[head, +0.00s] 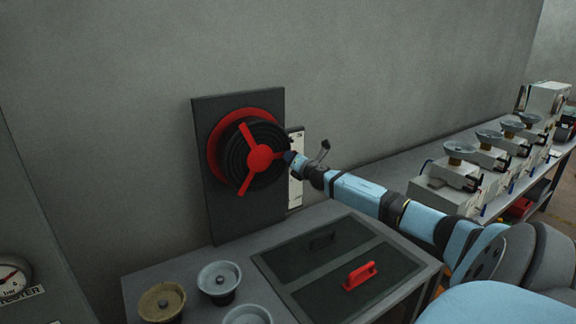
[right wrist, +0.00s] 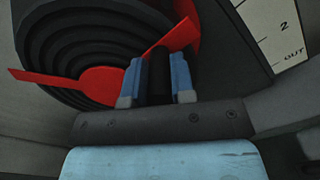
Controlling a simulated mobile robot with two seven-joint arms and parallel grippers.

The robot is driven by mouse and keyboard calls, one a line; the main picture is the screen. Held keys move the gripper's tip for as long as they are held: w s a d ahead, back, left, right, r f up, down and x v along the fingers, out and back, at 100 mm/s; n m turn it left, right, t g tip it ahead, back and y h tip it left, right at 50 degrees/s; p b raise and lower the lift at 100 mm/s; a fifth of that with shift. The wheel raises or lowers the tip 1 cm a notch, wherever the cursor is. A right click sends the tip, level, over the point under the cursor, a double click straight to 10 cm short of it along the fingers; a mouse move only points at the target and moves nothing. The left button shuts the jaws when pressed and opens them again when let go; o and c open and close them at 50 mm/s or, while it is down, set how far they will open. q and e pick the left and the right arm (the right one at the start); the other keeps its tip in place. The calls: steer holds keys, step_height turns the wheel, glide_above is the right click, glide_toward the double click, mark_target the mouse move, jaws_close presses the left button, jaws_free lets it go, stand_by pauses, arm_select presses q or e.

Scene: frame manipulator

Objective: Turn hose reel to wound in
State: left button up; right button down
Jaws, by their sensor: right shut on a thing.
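The hose reel has a red hub with three red spokes (head: 260,158) in front of a coiled black hose (head: 238,152). It is mounted on a dark upright board (head: 207,212). My right gripper (head: 290,157) is at the reel's right side, by the end of the right-hand spoke. In the right wrist view the gripper (right wrist: 158,82) is shut on a dark handle (right wrist: 158,72) near the end of a red spoke. A white scale plate (head: 296,190) is partly hidden behind my right arm; "2" and "OUT" are readable on it in the wrist view. My left gripper is not in view.
Below the reel is a grey bench with two dark panels, one with a red handle (head: 360,275). Several round knobs or cups (head: 219,280) stand at its front left. A gauge (head: 12,275) is at the far left. Several machines (head: 455,175) line the right-hand bench.

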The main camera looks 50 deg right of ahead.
steer(key=shift+r+n, duration=0.6)
steer(key=c, duration=1)
jaws_free()
steer(key=shift+s+a+f, duration=0.1)
steer(key=shift+s+f, duration=0.05)
steer(key=shift+s, duration=0.45)
steer(key=shift+r+b+v, duration=0.1)
steer(key=shift+b+v, duration=0.2)
steer(key=shift+v, duration=2.85)
steer(key=shift+r+b+v, duration=0.15)
steer(key=shift+b+v, duration=0.1)
steer(key=shift+v, duration=2.9)
